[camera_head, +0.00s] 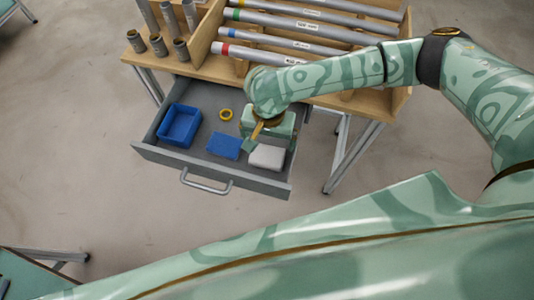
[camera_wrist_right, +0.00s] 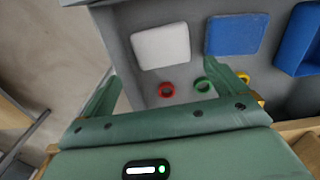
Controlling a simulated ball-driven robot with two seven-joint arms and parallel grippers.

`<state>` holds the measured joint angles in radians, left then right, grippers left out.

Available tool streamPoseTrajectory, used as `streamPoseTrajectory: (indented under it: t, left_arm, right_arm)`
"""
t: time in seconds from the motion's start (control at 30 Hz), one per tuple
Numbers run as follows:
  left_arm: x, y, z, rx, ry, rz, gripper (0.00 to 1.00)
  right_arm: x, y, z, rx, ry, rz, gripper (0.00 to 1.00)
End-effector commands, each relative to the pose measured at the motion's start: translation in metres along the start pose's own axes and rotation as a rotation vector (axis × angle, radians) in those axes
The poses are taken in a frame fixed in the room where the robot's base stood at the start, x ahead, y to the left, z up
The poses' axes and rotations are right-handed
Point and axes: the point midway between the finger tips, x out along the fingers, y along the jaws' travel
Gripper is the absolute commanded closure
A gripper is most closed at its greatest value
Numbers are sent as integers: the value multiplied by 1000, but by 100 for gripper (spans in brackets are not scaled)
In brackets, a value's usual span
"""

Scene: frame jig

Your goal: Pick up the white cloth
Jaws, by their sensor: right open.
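The white cloth (camera_head: 267,157) is a flat folded pad on the floor of the open drawer, near its front right corner. It also shows whole in the right wrist view (camera_wrist_right: 160,46). My right gripper (camera_head: 266,142) is over the drawer, just behind the cloth in the head view and partly in front of it. In the right wrist view the fingers of the right gripper (camera_wrist_right: 168,88) are spread apart, with nothing between them, and the cloth lies beyond their tips. The gap to the cloth is hard to judge. My left gripper is not in view.
The grey drawer (camera_head: 160,154) also holds a blue cloth (camera_head: 223,146), a blue bin (camera_head: 179,125) and a yellow ring (camera_head: 226,114). A red ring (camera_wrist_right: 167,89) and a green ring (camera_wrist_right: 202,84) lie near the white cloth. A wooden rack with grey tubes (camera_head: 290,43) stands behind.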

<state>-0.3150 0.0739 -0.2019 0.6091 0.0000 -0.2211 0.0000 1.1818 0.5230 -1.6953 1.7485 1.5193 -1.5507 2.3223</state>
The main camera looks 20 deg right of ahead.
Motion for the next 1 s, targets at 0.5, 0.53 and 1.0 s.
streamPoseTrajectory:
  t: [0.5, 0.53, 1.0]
  left_arm:
    - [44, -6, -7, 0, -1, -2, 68]
    - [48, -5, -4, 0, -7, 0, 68]
    - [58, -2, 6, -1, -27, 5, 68]
  right_arm:
    - [65, 1, -2, -2, -3, 1, 4]
    - [70, 1, -3, -2, -4, 1, 4]
    - [87, 1, -4, -1, 2, -3, 29]
